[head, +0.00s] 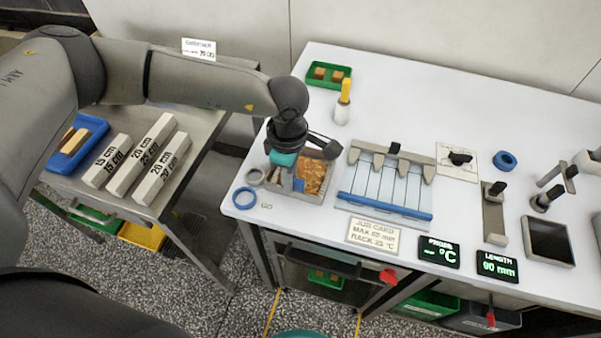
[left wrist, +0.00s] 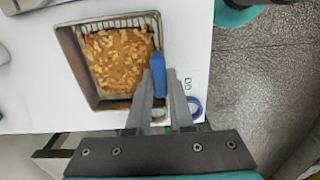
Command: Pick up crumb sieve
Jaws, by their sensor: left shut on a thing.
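The crumb sieve (head: 314,178) is a square grey metal tray with golden-brown crumbs in it, near the left end of the white table. It also shows in the left wrist view (left wrist: 91,91), with a blue handle (left wrist: 159,74) on its side. My left gripper (left wrist: 160,80) is shut on that blue handle, one finger on each side of it. I cannot tell whether the sieve touches the table. My right gripper is not in view.
A white bottle with a yellow top (head: 342,112) and a green tray (head: 329,84) are behind.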

